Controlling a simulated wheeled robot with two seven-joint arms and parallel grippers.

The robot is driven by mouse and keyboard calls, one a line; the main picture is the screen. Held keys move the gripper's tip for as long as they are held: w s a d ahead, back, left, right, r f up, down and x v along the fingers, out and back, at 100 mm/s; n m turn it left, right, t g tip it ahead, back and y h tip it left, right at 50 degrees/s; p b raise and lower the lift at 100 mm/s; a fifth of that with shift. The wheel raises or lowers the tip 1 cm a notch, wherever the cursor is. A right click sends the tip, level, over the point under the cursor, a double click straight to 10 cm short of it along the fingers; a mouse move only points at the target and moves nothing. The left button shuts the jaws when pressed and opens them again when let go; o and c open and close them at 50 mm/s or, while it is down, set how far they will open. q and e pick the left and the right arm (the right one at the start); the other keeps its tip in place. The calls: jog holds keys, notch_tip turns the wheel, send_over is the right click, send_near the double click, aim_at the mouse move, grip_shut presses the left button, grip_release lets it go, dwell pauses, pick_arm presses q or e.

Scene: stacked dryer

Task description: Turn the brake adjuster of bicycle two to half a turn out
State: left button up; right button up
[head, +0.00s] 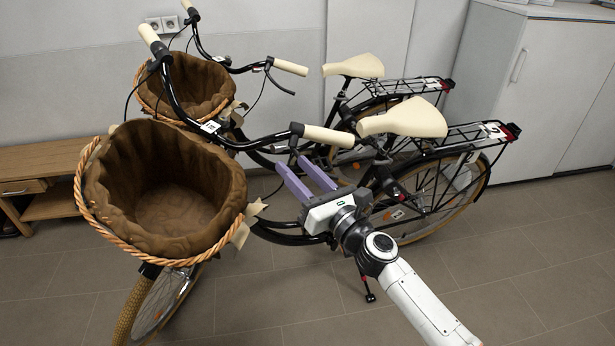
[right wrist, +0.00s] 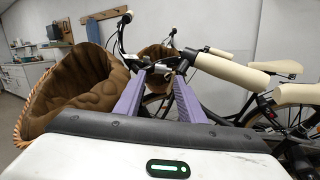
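Bicycle two is the nearer black bicycle, with a "2" plate (head: 493,130) on its rear rack. Its cream handlebar grip (head: 328,136) points right, with a dark brake-lever clamp (head: 297,129) at the grip's inner end. The grip also shows in the right wrist view (right wrist: 232,71). The brake adjuster is too small to make out. My right gripper (head: 290,161) is open and empty, its two purple fingers parallel and apart, below and slightly left of the clamp in the head view. In the right wrist view its fingertips (right wrist: 160,75) reach toward the handlebar. My left gripper is not in view.
Bicycle two's large brown-lined basket (head: 215,205) is left of my right gripper. A second bicycle with a similar basket (head: 190,85) stands close behind. A wooden bench (head: 50,200) is at left, white cabinets (head: 560,70) at right. The tiled floor in front is clear.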

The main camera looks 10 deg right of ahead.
jog(key=v, duration=0.5)
